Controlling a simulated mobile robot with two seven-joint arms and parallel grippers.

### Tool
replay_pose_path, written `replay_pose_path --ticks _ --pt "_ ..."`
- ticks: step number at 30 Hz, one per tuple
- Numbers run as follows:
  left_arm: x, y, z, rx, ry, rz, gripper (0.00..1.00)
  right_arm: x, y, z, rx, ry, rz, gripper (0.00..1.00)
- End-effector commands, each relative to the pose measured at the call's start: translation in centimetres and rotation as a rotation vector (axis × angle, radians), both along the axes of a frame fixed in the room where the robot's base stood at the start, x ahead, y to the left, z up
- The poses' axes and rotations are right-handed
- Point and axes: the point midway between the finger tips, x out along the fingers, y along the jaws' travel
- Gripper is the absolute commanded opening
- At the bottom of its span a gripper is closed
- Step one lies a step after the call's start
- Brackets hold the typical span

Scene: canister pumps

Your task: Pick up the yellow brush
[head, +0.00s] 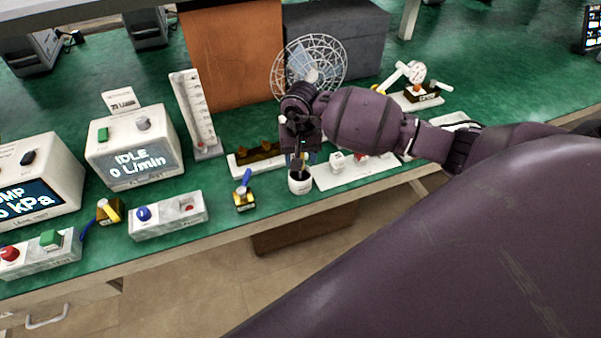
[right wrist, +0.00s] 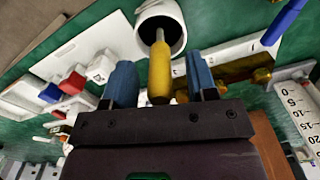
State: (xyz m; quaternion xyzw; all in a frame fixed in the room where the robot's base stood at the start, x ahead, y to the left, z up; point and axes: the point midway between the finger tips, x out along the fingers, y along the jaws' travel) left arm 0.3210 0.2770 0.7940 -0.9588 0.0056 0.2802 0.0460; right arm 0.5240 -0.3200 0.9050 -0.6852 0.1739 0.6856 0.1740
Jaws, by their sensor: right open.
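The yellow brush (right wrist: 160,72) stands handle-up in a white cup (head: 300,184), which also shows in the right wrist view (right wrist: 161,27). Its lower end is hidden inside the cup. My right gripper (head: 300,157) is above the cup, pointing down. In the right wrist view its two blue fingers (right wrist: 161,82) stand apart on either side of the yellow handle, with a gap visible on both sides. My left gripper is not in view.
A yellow block with a blue lever (head: 244,194) stands left of the cup, near the bench's front edge. A white panel (head: 352,170) lies to the right. Behind are a wire fan guard (head: 309,66), a brown box (head: 232,55) and a flow gauge (head: 194,112).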

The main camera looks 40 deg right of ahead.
Motion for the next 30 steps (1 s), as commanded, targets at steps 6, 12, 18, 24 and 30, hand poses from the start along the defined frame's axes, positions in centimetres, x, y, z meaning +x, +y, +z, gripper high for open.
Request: replay_pose_path --ticks 6,12,18,24,30 --pt "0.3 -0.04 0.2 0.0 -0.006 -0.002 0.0 0.0 0.0 -1.17 0.0 0.0 0.0 0.52" --pt "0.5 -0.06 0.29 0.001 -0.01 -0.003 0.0 -0.01 -0.01 -1.16 0.0 0.0 0.0 0.48" --pt "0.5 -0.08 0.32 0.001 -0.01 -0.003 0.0 0.0 -0.01 -1.14 0.0 -0.001 0.0 0.17" --pt "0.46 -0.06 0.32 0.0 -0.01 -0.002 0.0 0.0 -0.01 -1.13 0.0 -0.001 0.0 0.0" --pt "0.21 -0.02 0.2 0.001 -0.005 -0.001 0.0 0.01 -0.02 -1.1 0.0 -0.001 0.0 0.0"
